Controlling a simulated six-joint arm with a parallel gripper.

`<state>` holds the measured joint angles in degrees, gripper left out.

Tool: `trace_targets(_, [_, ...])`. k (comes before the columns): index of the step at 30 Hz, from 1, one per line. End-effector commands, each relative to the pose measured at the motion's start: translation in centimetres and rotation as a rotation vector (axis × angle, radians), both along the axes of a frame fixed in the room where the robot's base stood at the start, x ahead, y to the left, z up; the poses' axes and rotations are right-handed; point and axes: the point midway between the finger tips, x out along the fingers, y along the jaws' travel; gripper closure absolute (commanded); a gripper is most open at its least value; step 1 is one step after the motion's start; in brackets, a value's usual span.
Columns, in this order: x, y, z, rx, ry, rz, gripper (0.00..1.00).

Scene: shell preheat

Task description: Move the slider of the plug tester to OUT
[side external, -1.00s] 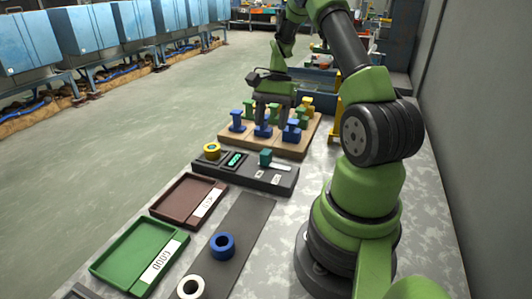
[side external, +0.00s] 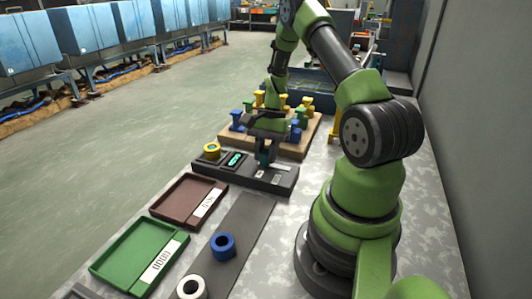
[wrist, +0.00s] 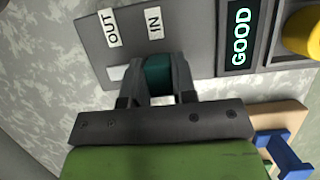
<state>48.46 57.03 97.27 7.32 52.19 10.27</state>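The plug tester (side external: 283,186) is a dark box on the bench, also filling the top of the wrist view (wrist: 188,30). Its slider is a teal block (wrist: 157,72), beside the IN label (wrist: 154,24). The OUT label (wrist: 111,28) lies to its left in the wrist view, with a pale stretch of slot (wrist: 118,73) below it. My gripper (wrist: 158,82) is down at the slider, one finger on each side of the block. Whether the fingers press on it cannot be told. In the side view my gripper (side external: 265,158) hides most of the slider.
The tester's display (wrist: 238,38) reads GOOD. A yellow ring (side external: 212,151) sits at the tester's left end. A wooden board (side external: 290,150) with several blue and yellow pieces stands close behind. Brown (side external: 160,211) and green (side external: 110,262) trays lie in front.

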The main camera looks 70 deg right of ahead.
Motion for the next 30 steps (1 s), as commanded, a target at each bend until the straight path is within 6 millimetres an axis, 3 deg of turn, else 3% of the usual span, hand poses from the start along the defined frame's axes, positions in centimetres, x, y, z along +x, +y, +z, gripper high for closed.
trace_targets(1, [0.0,0.0,0.0,0.000,0.000,0.000,0.90])
trace_targets(3, [0.0,0.0,0.0,0.000,0.000,0.000,1.00])
trace_targets(8, [-0.5,-0.1,0.0,0.000,0.000,-0.003,1.00])
trace_targets(16, [-4.6,-0.1,0.0,0.001,0.002,-0.005,1.00])
trace_targets(26, [-5.1,0.0,0.0,0.002,0.004,0.003,1.00])
trace_targets(27, [-5.1,0.0,0.0,0.002,0.004,0.002,0.68])
trace_targets(30, [-5.1,0.0,0.0,0.002,0.003,0.000,0.49])
